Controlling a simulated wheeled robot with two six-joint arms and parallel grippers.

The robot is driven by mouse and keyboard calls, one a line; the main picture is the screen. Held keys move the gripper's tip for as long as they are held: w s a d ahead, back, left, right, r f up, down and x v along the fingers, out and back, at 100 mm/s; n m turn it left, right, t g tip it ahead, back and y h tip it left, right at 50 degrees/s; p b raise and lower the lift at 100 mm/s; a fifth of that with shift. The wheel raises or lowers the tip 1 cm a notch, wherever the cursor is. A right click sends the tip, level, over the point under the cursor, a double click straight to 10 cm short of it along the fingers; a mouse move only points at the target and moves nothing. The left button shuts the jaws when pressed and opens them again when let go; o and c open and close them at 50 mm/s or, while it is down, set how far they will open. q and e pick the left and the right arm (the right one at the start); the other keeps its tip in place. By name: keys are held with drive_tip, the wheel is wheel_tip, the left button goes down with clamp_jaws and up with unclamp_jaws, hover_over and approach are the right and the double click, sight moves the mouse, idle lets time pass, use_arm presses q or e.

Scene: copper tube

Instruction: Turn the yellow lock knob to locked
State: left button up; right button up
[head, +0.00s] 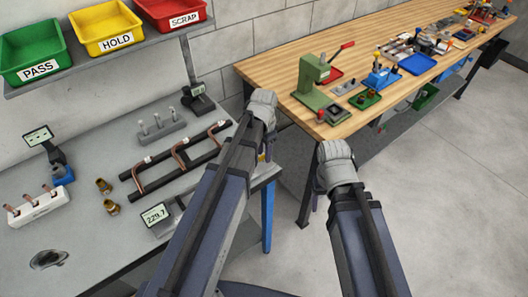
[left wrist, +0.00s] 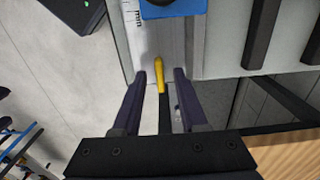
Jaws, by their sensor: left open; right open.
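The yellow lock knob (left wrist: 159,75) shows in the left wrist view as a slim yellow piece at the end of a pale scale marked "mm". My left gripper (left wrist: 160,80) is open, with one finger on each side of the knob and a visible gap on both sides. In the head view, my left gripper (head: 264,148) is at the right end of the grey bench, and its fingers are mostly hidden by my own arm. A small yellow patch shows beside it. My right gripper (head: 320,190) is open and empty, right of the bench; its fingers are barely visible.
A blue block (left wrist: 172,8) sits on the scale beyond the knob. A copper tube rack (head: 175,160) and a display (head: 156,214) lie on the grey bench. A wooden table (head: 380,60) with a green press (head: 312,85) stands behind. The floor at right is clear.

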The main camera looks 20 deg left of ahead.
use_arm(q)
wheel_tip(320, 180, up, 8)
drive_tip(key=p, duration=0.7)
drive_tip(key=shift+f, duration=0.15)
drive_tip(key=s+d+f+n+y+b, duration=0.1)
drive_tip(key=s+d+f+n+b, duration=0.2)
drive_tip(key=s+d, duration=0.7)
drive_tip(key=s+n, duration=0.1)
drive_tip(key=s, duration=0.3)
drive_tip(key=shift+s+d+f, duration=0.15)
drive_tip(key=shift+d+f, duration=0.1)
drive_tip(key=shift+f, duration=0.1)
